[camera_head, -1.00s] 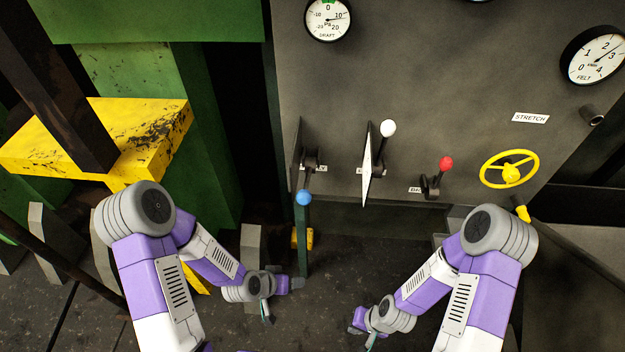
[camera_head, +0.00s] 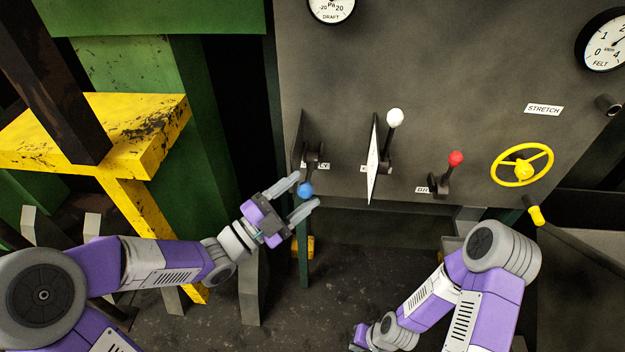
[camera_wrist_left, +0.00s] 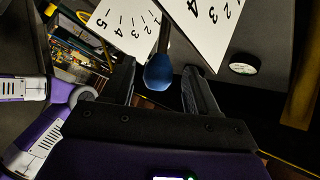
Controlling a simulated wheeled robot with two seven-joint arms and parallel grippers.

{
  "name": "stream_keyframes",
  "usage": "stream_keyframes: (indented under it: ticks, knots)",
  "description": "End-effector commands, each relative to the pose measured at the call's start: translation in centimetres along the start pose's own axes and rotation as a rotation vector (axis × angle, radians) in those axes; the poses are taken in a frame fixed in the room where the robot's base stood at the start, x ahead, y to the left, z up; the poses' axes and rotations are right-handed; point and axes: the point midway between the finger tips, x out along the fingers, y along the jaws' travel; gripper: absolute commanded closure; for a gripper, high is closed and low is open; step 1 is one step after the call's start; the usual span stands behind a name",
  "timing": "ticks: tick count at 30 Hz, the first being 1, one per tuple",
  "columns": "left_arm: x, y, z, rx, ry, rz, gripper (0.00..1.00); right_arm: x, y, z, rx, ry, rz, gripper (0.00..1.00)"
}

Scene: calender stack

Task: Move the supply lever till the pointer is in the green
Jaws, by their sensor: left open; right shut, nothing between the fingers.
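The supply lever has a blue knob (camera_head: 305,190) and hangs from the lower left of the grey panel. Its label is partly hidden, with only the end readable. My left gripper (camera_head: 307,192) is open, its fingers on either side of the knob. In the left wrist view the blue knob (camera_wrist_left: 158,72) sits between the open fingers (camera_wrist_left: 163,88), with no clear grip on it. The draft gauge (camera_head: 331,8) is cut off at the top, so its pointer and green band are hidden. My right gripper (camera_head: 357,340) is shut and low at the bottom edge, partly cut off.
A white-knobbed lever (camera_head: 395,118) with a white scale plate (camera_head: 374,165) stands to the right. Further right are a red-knobbed lever (camera_head: 455,159) and a yellow handwheel (camera_head: 522,166). A yellow beam (camera_head: 150,140) is at the left.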

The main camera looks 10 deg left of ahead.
Motion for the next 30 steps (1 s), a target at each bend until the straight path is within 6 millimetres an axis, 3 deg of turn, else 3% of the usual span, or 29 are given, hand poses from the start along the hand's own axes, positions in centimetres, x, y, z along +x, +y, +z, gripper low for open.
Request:
stream_keyframes:
  ticks: [7,18,30]
  knots:
    - [3.2,0.2,0.1,-0.002,0.000,0.000,0.41,0.6,0.2,0.0,0.001,-0.002,0.000,1.00]
    - [3.8,0.2,0.1,-0.004,-0.003,0.000,0.43,0.6,0.2,0.0,0.001,-0.002,0.000,1.00]
    - [3.8,0.2,0.2,-0.004,-0.003,0.001,1.00,0.6,0.2,0.0,0.001,-0.001,0.000,1.00]
